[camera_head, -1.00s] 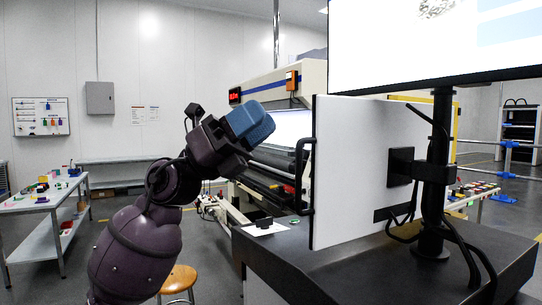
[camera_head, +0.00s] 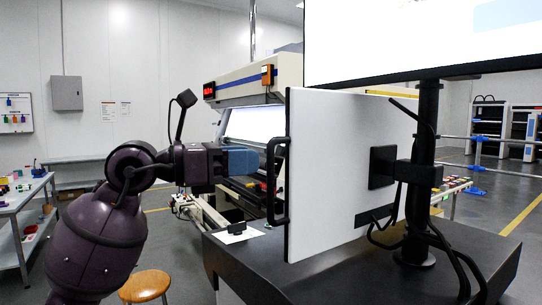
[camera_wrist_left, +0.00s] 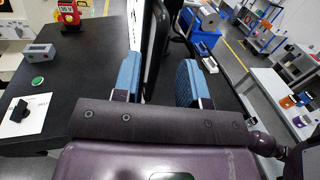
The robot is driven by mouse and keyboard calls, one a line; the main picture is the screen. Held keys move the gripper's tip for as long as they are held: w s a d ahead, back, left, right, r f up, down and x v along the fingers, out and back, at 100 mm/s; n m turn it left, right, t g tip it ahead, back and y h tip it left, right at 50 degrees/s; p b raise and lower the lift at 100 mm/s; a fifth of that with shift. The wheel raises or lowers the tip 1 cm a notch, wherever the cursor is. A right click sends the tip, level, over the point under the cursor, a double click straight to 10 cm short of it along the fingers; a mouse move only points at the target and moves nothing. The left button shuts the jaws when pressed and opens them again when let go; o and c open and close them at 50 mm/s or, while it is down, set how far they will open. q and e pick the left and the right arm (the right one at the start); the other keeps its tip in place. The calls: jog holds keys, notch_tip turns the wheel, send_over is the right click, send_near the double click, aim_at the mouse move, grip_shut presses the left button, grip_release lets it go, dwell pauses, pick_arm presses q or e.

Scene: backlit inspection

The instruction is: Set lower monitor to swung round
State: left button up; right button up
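The lower monitor (camera_head: 340,150) is a panel with a pale back and a black edge, held on a black pole (camera_head: 424,150) by a bracket. Its black handle (camera_head: 274,180) stands upright along the left edge. My left gripper (camera_head: 246,161) has blue fingers and is level just left of the handle in the head view. In the left wrist view its two fingers (camera_wrist_left: 158,82) are spread apart, and the monitor's dark edge (camera_wrist_left: 156,50) shows between them. I cannot tell whether they touch the handle. My right gripper is not in view.
The upper monitor (camera_head: 420,40) hangs above on the same pole. Cables loop below the bracket over the dark desk top (camera_head: 350,270). A wooden stool (camera_head: 145,286) is at lower left. A large machine (camera_head: 250,85) stands behind.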

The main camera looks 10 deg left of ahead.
pick_arm(q)
jog(key=shift+x, duration=2.7)
jog(key=shift+a, duration=0.1)
grip_shut()
